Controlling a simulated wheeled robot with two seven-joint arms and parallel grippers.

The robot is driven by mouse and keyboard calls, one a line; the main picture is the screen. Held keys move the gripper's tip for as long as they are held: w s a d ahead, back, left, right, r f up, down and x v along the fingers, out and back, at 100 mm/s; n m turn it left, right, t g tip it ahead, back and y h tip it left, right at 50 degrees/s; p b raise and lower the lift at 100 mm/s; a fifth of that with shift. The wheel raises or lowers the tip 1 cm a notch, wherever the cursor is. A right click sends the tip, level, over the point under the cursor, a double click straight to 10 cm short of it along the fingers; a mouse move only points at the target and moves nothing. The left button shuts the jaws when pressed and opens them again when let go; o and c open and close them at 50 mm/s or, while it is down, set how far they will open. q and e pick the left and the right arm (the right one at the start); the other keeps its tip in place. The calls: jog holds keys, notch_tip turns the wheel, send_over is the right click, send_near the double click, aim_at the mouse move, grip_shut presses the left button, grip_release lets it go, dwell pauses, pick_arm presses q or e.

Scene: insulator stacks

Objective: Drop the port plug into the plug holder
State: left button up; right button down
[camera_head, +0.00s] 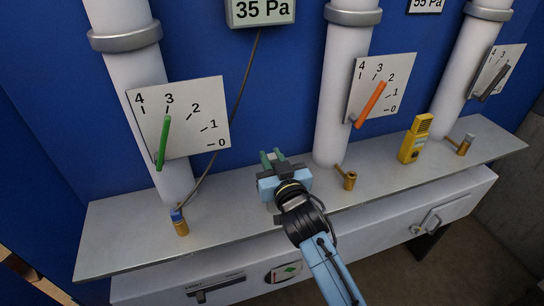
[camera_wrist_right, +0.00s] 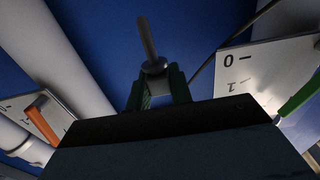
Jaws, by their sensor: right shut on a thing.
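My right gripper (camera_head: 272,158) is over the grey shelf, between the left and middle white pipes. In the right wrist view its green fingers (camera_wrist_right: 158,92) are shut on the port plug (camera_wrist_right: 148,38), a grey pin with a round collar. The pin points away from the fingers. In the head view the plug is too small or hidden to make out. I cannot identify a plug holder in either view. My left gripper is not in view.
The grey shelf (camera_head: 120,237) carries brass ports at the left (camera_head: 181,226), middle (camera_head: 349,181) and right (camera_head: 464,147). A yellow handheld device (camera_head: 414,140) stands near the right port. A cable (camera_head: 226,130) runs down to the left port. Gauge boards hang on the pipes.

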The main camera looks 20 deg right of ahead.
jog(key=shift+f+b, duration=2.15)
jog(key=shift+f, duration=0.65)
jog(key=shift+p, duration=0.45)
jog(key=shift+f+b, duration=2)
jog(key=shift+f, duration=0.65)
jog(key=c, duration=1.2)
grip_release()
jog(key=shift+o, duration=0.2)
jog(key=s+b, duration=0.1)
jog(key=s, duration=1.2)
jog(key=shift+s+d, duration=0.2)
jog(key=shift+d, duration=0.05)
